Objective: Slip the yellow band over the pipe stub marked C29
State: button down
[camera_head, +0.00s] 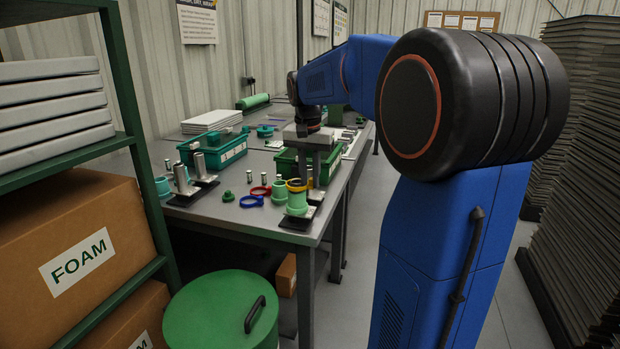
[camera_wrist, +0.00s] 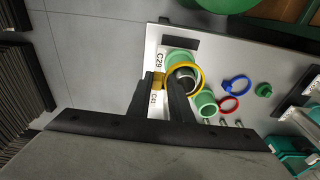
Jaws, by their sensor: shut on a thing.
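My gripper (camera_head: 309,178) points down over the near right corner of the bench. It is shut on the tab of the yellow band (camera_wrist: 202,77), between its two dark fingers (camera_wrist: 161,84). The pipe stub beside the C29 label (camera_wrist: 159,61) has a green sleeve (camera_wrist: 178,56) and a dark round end (camera_wrist: 186,73). In the wrist view the band's ring frames this end. In the head view the yellow band (camera_head: 296,183) shows at the top of the green-sleeved stub (camera_head: 297,200). I cannot tell how far down it sits. My fingers partly hide the C41 side.
A loose green sleeve (camera_head: 278,191), a blue ring (camera_head: 251,201) and a red ring (camera_head: 261,191) lie left of the stub. Green bins (camera_head: 285,163) and (camera_head: 226,155) stand behind. Another rack with metal stubs (camera_head: 192,193) stands at the left.

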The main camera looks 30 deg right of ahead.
jog(key=shift+w+a+f, duration=0.1)
jog(key=shift+w+f, duration=0.3)
jog(key=shift+f, duration=0.25)
dwell(1.9)
jog(key=shift+r, duration=0.7)
jog(key=shift+w+f, duration=0.1)
jog(key=shift+f, duration=0.55)
dwell(1.0)
jog(key=c, duration=1.4)
grip_release()
jog(key=shift+f, duration=0.1)
jog(key=shift+c, duration=0.2)
jog(key=shift+a, duration=0.1)
jog(key=shift+o, duration=0.8)
jog(key=shift+r, duration=1.2)
notch_tip(320, 180, up, 9)
jog(key=shift+f, duration=0.15)
